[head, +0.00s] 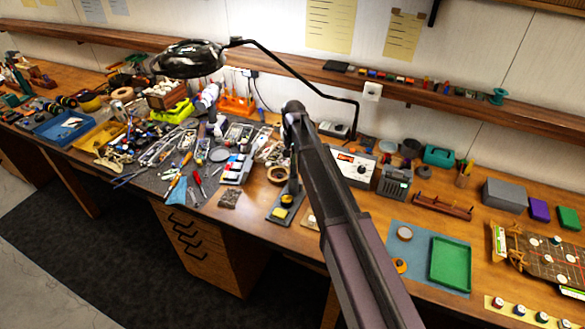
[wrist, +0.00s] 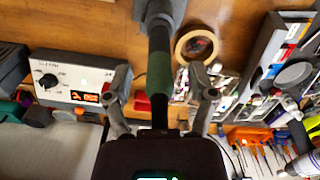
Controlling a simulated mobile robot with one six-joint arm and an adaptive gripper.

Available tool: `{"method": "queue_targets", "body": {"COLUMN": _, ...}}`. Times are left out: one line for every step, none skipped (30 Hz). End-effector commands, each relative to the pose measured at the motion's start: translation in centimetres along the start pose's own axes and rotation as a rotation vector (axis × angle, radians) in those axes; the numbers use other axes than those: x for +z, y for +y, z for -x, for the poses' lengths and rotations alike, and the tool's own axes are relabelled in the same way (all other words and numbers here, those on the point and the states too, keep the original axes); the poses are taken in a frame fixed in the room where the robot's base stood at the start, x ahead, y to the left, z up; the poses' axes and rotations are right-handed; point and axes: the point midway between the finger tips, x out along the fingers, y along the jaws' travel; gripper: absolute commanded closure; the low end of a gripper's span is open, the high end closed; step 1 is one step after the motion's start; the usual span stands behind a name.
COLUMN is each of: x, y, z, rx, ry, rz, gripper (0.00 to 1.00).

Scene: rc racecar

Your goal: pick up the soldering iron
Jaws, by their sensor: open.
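In the wrist view, a soldering iron (wrist: 160,68) shows as a dark, slim handle with a green band and a grey upper part. It runs down the middle of the picture. My gripper (wrist: 159,82) is open, with one finger on each side of the iron and visible gaps between. The lower end of the iron is hidden behind my gripper's body. In the head view, a dark stand with a yellow sponge (head: 283,212) sits on the bench just below the end of my arm. My arm hides most of the iron and gripper there.
A white soldering station (head: 355,168) with a lit display stands right of my arm in the head view. A tape roll (head: 277,174) lies just left. Tools and parts crowd the bench leftward. A magnifier lamp (head: 190,58) hangs above. A green tray (head: 451,262) lies at right.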

Motion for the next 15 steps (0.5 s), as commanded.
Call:
{"method": "queue_targets", "body": {"x": 0.00, "y": 0.01, "z": 0.01, "rx": 0.000, "ry": 0.000, "rz": 0.000, "gripper": 0.27}}
{"method": "queue_targets", "body": {"x": 0.00, "y": 0.01, "z": 0.01, "rx": 0.000, "ry": 0.000, "rz": 0.000, "gripper": 0.27}}
{"method": "queue_targets", "body": {"x": -0.01, "y": 0.01, "z": 0.01, "rx": 0.000, "ry": 0.000, "rz": 0.000, "gripper": 0.27}}
{"method": "queue_targets", "body": {"x": -0.01, "y": 0.02, "z": 0.01, "rx": 0.000, "ry": 0.000, "rz": 0.000, "gripper": 0.27}}
{"method": "queue_targets", "body": {"x": -0.01, "y": 0.02, "z": 0.01, "rx": 0.000, "ry": 0.000, "rz": 0.000, "gripper": 0.27}}
{"method": "queue_targets", "body": {"x": -0.01, "y": 0.02, "z": 0.01, "rx": 0.000, "ry": 0.000, "rz": 0.000, "gripper": 0.27}}
{"method": "queue_targets", "body": {"x": -0.01, "y": 0.02, "z": 0.01, "rx": 0.000, "ry": 0.000, "rz": 0.000, "gripper": 0.27}}
{"method": "queue_targets", "body": {"x": -0.01, "y": 0.03, "z": 0.01, "rx": 0.000, "ry": 0.000, "rz": 0.000, "gripper": 0.27}}
{"method": "queue_targets", "body": {"x": -0.01, "y": 0.02, "z": 0.01, "rx": 0.000, "ry": 0.000, "rz": 0.000, "gripper": 0.27}}
{"method": "queue_targets", "body": {"x": -0.01, "y": 0.03, "z": 0.01, "rx": 0.000, "ry": 0.000, "rz": 0.000, "gripper": 0.27}}
{"method": "queue_targets", "body": {"x": -0.01, "y": 0.03, "z": 0.01, "rx": 0.000, "ry": 0.000, "rz": 0.000, "gripper": 0.36}}
{"method": "queue_targets", "body": {"x": -0.01, "y": 0.03, "z": 0.01, "rx": 0.000, "ry": 0.000, "rz": 0.000, "gripper": 0.48}}
{"method": "queue_targets", "body": {"x": -0.01, "y": 0.04, "z": 0.01, "rx": 0.000, "ry": 0.000, "rz": 0.000, "gripper": 0.57}}
{"method": "queue_targets", "body": {"x": -0.01, "y": 0.04, "z": 0.01, "rx": 0.000, "ry": 0.000, "rz": 0.000, "gripper": 0.66}}
{"method": "queue_targets", "body": {"x": -0.01, "y": 0.04, "z": 0.01, "rx": 0.000, "ry": 0.000, "rz": 0.000, "gripper": 0.78}}
